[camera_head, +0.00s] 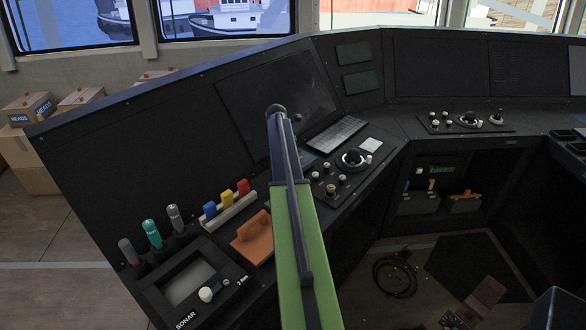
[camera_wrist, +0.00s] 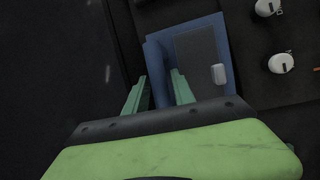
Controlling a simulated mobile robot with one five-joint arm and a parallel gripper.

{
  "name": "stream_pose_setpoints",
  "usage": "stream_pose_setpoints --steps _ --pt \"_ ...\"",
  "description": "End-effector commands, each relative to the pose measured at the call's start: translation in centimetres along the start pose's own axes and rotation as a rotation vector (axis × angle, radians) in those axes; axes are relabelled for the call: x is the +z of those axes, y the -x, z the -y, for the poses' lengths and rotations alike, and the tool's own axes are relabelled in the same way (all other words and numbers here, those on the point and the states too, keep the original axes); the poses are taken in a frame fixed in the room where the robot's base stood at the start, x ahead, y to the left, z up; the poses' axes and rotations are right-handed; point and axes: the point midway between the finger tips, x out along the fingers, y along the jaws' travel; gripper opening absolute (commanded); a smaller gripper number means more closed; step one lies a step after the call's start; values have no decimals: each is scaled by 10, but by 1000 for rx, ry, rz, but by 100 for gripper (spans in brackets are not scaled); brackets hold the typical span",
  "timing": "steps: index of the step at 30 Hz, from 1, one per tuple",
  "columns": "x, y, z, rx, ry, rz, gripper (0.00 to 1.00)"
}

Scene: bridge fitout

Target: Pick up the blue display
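The blue display (camera_wrist: 190,55) shows in the wrist view as a blue-framed block with a dark grey face and a small white part. My gripper (camera_wrist: 159,76) has its two green fingers apart, with a dark gap between them. The fingertips are at the display's lower left edge, and part of its blue side lies between them. I cannot tell if either finger touches it. In the head view a small blue part of the display (camera_head: 307,160) shows on the console just right of my arm, which hides the rest and my gripper.
White knobs (camera_wrist: 280,63) are close right of the display. In the head view, a keyboard (camera_head: 338,134) and a knob panel (camera_head: 350,170) lie beside it. The sloped dark screen (camera_head: 277,95) rises behind. An orange block (camera_head: 254,238) and coloured handles (camera_head: 227,200) are left of my arm.

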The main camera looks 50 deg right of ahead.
Motion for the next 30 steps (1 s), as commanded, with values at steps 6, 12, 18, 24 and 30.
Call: stream_pose_setpoints --steps 6,12,18,24,30 --pt "1 2 0 0 0 0 14" --pt "1 2 0 0 0 0 0" --pt "1 2 0 0 -1 0 0" --pt "1 2 0 0 0 0 0" --pt "1 2 0 -1 0 0 0"
